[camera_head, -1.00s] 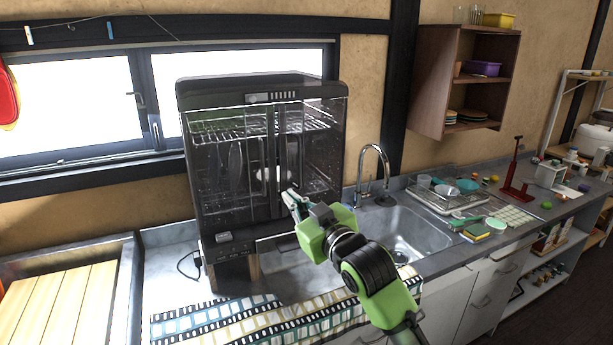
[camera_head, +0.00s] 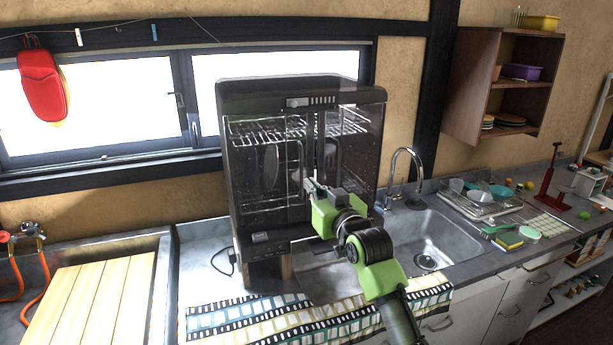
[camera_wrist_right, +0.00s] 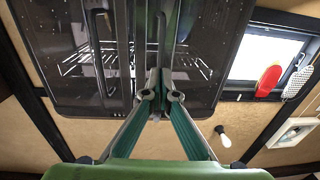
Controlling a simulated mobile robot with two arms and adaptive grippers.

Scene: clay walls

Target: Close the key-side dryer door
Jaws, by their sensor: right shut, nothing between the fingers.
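The dish dryer (camera_head: 243,190) stands on the counter in front of the window, a dark box with two see-through doors. The left door (camera_head: 262,180) and right door (camera_head: 358,150) each have an upright bar handle near the middle. Both handles also show in the right wrist view, one (camera_wrist_right: 160,40) just beyond the fingertips and one (camera_wrist_right: 100,60) beside it. My right gripper (camera_head: 311,184) is shut and empty, its tips at the lower part of the door middle. I cannot tell whether it touches, or whether a door stands slightly ajar. My left gripper is not in view.
The sink (camera_head: 440,240) and tap (camera_head: 408,165) are right of the dryer. A patterned cloth (camera_head: 240,317) lies along the front edge. A slatted wooden board (camera_head: 90,300) is at the left. A dish rack (camera_head: 490,210) stands beyond the sink.

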